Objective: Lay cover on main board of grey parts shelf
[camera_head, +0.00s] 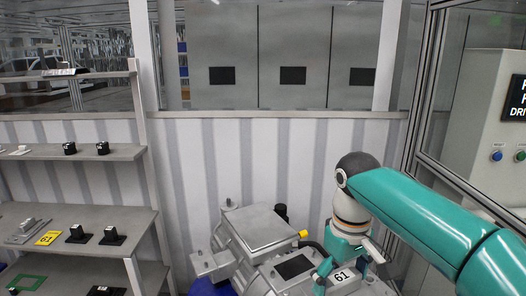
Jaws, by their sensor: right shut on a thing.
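My right gripper (342,262), on the teal arm from the right, points down over the right part of the drive unit (245,262). It is shut on a grey part, apparently the cover (370,251). The fingers and wrist hide most of it, and I cannot tell whether it is clear of the unit. A white "61" label (342,277) shows at the fingers. The grey parts shelf (125,152) stands at the left. My left gripper is not in view.
Small black parts (70,148) stand on the shelf's upper board. A green frame (27,283) lies on the lowest board. A ribbed wall (190,170) closes the back. A control cabinet (490,110) with buttons stands at the right. Bare room remains on the main board's right side.

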